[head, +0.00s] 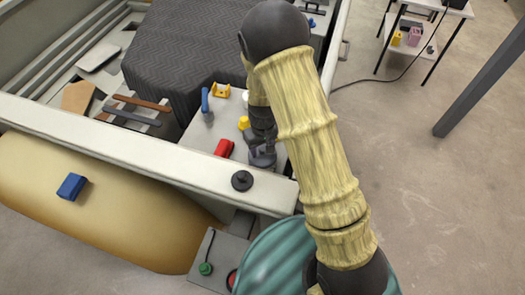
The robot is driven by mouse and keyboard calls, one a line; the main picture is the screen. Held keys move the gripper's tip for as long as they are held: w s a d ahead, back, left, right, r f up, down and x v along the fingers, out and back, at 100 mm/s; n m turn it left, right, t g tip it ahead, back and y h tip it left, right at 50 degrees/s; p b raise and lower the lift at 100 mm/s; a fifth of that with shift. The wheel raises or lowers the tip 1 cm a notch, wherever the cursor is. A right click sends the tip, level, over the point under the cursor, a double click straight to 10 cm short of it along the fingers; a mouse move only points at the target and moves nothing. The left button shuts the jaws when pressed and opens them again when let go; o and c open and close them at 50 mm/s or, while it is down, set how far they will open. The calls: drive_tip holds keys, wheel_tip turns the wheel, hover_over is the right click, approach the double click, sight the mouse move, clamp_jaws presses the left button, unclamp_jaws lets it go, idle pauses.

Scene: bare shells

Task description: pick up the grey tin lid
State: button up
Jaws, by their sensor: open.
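A small round grey thing, which looks like the grey tin lid (262,158), lies on the pale shelf at the lower end of my arm. My gripper (263,146) points down right over it, and its fingers hide part of the thing. The gripper is open. I cannot tell from this view whether the fingers touch the thing or sit around it.
A red object (224,148), a yellow one (244,123), a yellow bracket (220,90) and a blue-handled tool (205,101) lie close by on the left. A dark round knob (242,181) sits on the pale front rail (150,153).

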sight(262, 149)
idle(0.4)
clamp_jaws()
drive_tip(key=shift+r, duration=0.1)
wheel_tip(262, 149, up, 10)
drive_tip(key=b, duration=0.3)
idle(0.4)
idle(0.4)
